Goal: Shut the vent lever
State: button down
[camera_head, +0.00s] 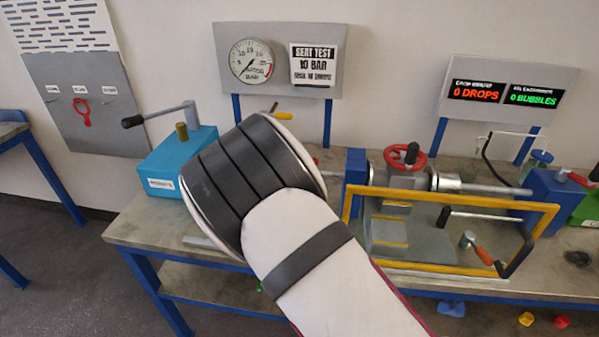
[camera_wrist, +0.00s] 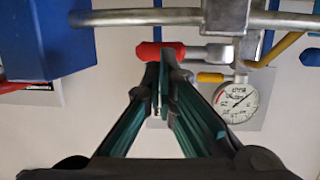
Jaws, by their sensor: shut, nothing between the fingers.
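A lever with a red grip (camera_wrist: 160,51) and a grey metal shaft lies across the wrist view, joined to a metal valve body (camera_wrist: 224,50) on a pipe. No label shows that it is the vent lever. My gripper (camera_wrist: 163,77) is shut and empty, its fingertips at the lower edge of the red grip in the picture; I cannot tell whether they touch. A yellow handle (camera_wrist: 210,77) is to the right of the fingertips. In the head view my arm hides the gripper and most of this lever; a small yellow handle (camera_head: 283,115) shows above the arm.
A pressure gauge (camera_head: 251,61) is on the back panel, also in the wrist view (camera_wrist: 236,99). A blue pump box (camera_head: 176,160) stands left on the bench. A yellow guard frame (camera_head: 450,199) and red handwheel (camera_head: 405,156) are right of my arm. A blue block (camera_wrist: 45,38) is left of the gripper.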

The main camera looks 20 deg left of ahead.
jog(key=v, duration=1)
jog(key=w+d+r+m+g, duration=0.2)
jog(key=w+d+r+g, duration=0.15)
jog(key=d+r, duration=0.55)
jog(key=s+d+r+g+y, duration=0.1)
jog(key=s+d+r, duration=0.2)
jog(key=d+r, duration=0.3)
jog(key=s+d+r+g+y, duration=0.1)
jog(key=s+d+r+g, duration=0.15)
jog(key=d, duration=0.55)
jog(key=s+d+r+g+h, duration=0.1)
jog(key=s+d+r+h, duration=0.1)
jog(key=s+d, duration=0.8)
jog(key=s+d+r+g+h, duration=0.1)
jog(key=s+d+r+h, duration=0.1)
jog(key=s+d, duration=0.8)
jog(key=s, duration=0.6)
jog(key=shift+d+r, duration=0.25)
jog(key=shift+d, duration=0.05)
jog(key=shift+w+a, duration=0.1)
